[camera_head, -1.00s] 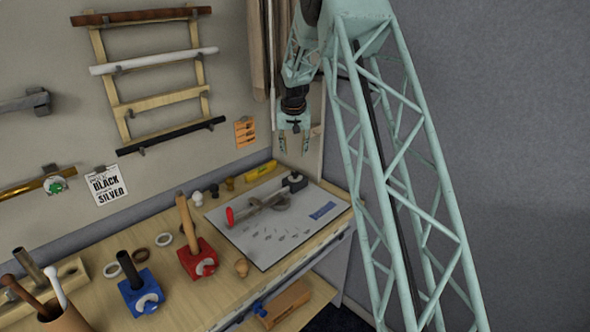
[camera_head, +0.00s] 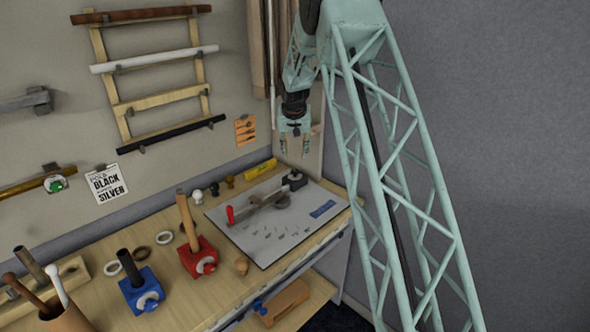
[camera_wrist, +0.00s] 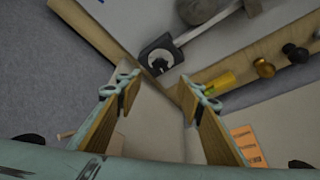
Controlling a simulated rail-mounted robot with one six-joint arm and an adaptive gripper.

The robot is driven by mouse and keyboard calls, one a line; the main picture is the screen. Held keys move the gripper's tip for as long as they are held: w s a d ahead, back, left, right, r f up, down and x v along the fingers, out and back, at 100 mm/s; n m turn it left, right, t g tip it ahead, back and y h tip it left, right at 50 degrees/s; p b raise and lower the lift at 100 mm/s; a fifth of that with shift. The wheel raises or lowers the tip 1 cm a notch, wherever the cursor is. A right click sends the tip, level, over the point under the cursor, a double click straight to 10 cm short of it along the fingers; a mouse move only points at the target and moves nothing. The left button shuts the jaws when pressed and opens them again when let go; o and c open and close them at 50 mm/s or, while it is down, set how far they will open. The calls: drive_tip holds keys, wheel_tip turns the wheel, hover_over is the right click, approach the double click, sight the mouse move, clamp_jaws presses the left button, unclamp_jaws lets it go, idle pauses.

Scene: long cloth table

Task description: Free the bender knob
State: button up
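The bender (camera_head: 262,202) lies on a pale board (camera_head: 262,240) at the right end of the table. It has a long bar, a red handle at the near-left end, a grey round part in the middle and a black block (camera_head: 295,180) at the far end. The wrist view shows this black block (camera_wrist: 160,60) with a light fitting on it, and the grey round part at the top edge. I cannot tell which part is the bender knob. My gripper (camera_head: 296,145) hangs above and beyond the bender's far end. Its fingers (camera_wrist: 160,95) are apart with nothing between them.
A wooden knob (camera_head: 242,265) stands left of the board. Red (camera_head: 198,258) and blue (camera_head: 142,291) blocks with upright rods stand further left. The back wall (camera_head: 235,60) is close to my gripper.

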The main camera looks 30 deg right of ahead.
sight(295, 171)
drive_tip(key=shift+x, duration=6.05)
drive_tip(key=shift+c, duration=0.7)
drive_tip(key=c, duration=0.7)
